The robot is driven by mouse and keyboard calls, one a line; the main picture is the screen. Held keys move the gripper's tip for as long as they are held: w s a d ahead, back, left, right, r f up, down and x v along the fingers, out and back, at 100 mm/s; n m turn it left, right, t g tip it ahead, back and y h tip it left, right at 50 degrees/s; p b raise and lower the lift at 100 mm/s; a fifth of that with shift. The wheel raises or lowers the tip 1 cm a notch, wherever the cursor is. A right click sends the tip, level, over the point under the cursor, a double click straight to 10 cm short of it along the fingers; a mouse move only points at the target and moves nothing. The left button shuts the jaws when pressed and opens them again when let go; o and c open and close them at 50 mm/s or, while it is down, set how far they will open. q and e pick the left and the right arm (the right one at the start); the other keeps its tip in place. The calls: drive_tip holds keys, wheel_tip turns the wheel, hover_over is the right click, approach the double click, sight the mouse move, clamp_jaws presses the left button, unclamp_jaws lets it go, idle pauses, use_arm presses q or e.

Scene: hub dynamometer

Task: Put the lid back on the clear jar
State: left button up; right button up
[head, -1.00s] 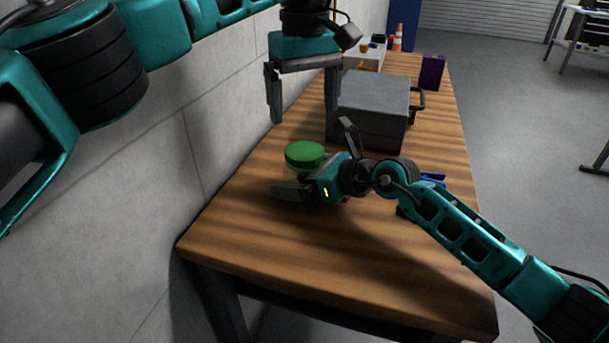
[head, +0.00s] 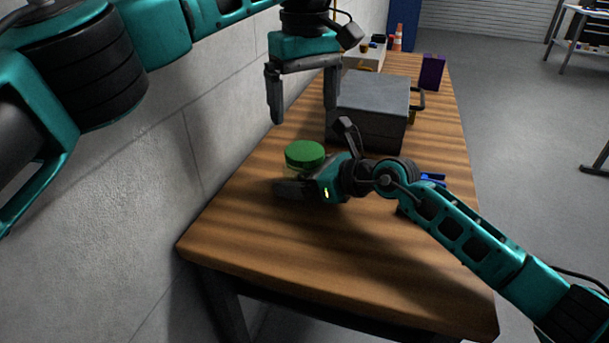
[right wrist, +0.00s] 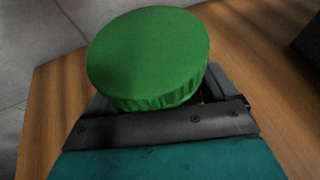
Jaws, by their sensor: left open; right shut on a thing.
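The green lid (head: 305,153) sits on top of the clear jar (head: 292,172), near the left side of the wooden table. Little of the jar shows below the lid, and I cannot tell how tightly the lid is seated. In the right wrist view the lid (right wrist: 148,55) fills the upper middle and hides the jar. My right gripper (head: 296,183) is low at the jar, below the lid, shut on the jar; its fingertips are partly hidden. My left gripper (head: 304,114) is open and empty above and behind the lid, fingers pointing down.
A grey metal box (head: 370,105) with a side handle stands behind the jar. A blue object (head: 432,179) lies partly behind my right arm. A purple box (head: 432,72) stands farther back. A wall (head: 230,130) runs along the left; the table's front is clear.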

use_arm(q)
drive_tip(key=n, duration=0.6)
drive_tip(key=shift+w+a+f, duration=0.15)
drive_tip(key=n, duration=0.6)
drive_tip(key=shift+w+a+f, duration=0.1)
drive_tip(key=shift+w+a, duration=0.05)
drive_tip(key=n, duration=0.5)
drive_tip(key=shift+w+a+f+n, duration=0.1)
drive_tip(key=shift+n, duration=0.2)
drive_tip(key=n, duration=0.5)
drive_tip(key=shift+w+a+f+n, duration=0.1)
drive_tip(key=shift+n, duration=0.2)
drive_tip(key=n, duration=0.5)
drive_tip(key=shift+n, duration=0.3)
drive_tip(key=n, duration=0.5)
drive_tip(key=shift+s+d+r, duration=0.2)
drive_tip(key=shift+s+d, duration=0.05)
drive_tip(key=n, duration=0.5)
drive_tip(key=shift+s+d+r+n, duration=0.1)
drive_tip(key=shift+d+r+n, duration=0.05)
drive_tip(key=shift+n, duration=0.15)
drive_tip(key=n, duration=0.5)
drive_tip(key=shift+s+d+r, duration=0.1)
drive_tip(key=shift+s+r, duration=0.05)
